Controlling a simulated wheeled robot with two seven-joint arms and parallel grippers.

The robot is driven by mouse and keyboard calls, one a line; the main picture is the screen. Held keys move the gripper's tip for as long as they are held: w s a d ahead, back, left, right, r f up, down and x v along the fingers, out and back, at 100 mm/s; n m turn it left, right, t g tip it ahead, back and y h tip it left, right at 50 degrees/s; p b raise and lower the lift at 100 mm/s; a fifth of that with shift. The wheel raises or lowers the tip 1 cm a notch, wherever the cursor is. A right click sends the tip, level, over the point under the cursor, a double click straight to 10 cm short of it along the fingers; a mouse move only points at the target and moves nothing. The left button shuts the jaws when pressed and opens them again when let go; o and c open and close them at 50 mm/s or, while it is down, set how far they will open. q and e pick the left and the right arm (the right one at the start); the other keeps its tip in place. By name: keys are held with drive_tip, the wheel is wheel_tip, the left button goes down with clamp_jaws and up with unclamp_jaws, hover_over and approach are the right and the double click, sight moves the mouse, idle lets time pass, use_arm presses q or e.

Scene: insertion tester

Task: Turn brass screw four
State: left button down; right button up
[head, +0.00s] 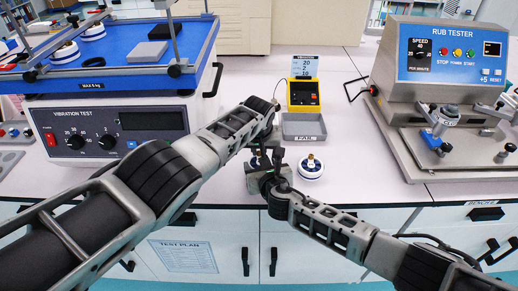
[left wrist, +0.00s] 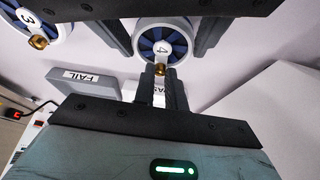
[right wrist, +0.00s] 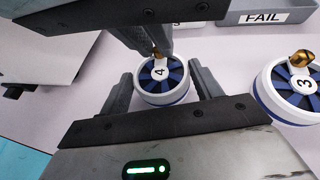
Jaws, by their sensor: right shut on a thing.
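The white and blue round part marked 4 (right wrist: 164,88) has a brass screw (right wrist: 159,53) at its upper edge in the right wrist view; the screw also shows in the left wrist view (left wrist: 161,70). My right gripper (right wrist: 163,88) comes from the near side with its fingers spread, shut on the sides of part 4. My left gripper (left wrist: 167,75) comes from the far side. Its fingertips are close together around the brass screw; whether they grip it is unclear. In the head view my arms mostly hide part 4.
A similar part marked 3 (head: 311,167) with its own brass screw stands just right of my grippers. The FAIL tray (head: 303,128) and a yellow-black display (head: 303,95) are behind. The vibration tester (head: 110,130) is left, the rub tester (head: 450,60) right.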

use_arm(q)
drive_tip(key=shift+m, duration=0.3)
drive_tip(key=m+h, duration=0.1)
drive_tip(key=m, duration=0.1)
drive_tip(key=shift+a+m, duration=0.15)
drive_tip(key=shift+m, duration=0.15)
drive_tip(key=m, duration=0.1)
drive_tip(key=m+h, duration=0.1)
drive_tip(key=m+g, duration=0.1)
drive_tip(key=shift+w+a+m, duration=0.15)
drive_tip(key=shift+a+m, duration=0.1)
drive_tip(key=shift+m, duration=0.15)
drive_tip(key=shift+m+h, duration=0.3)
use_arm(e)
drive_tip(key=shift+d, duration=0.15)
use_arm(q)
drive_tip(key=c, duration=1.4)
unclamp_jaws()
drive_tip(key=shift+c, duration=0.2)
drive_tip(key=shift+r, duration=0.15)
drive_tip(key=shift+a+r, duration=0.1)
drive_tip(key=shift+r, duration=0.3)
drive_tip(key=v, duration=1.1)
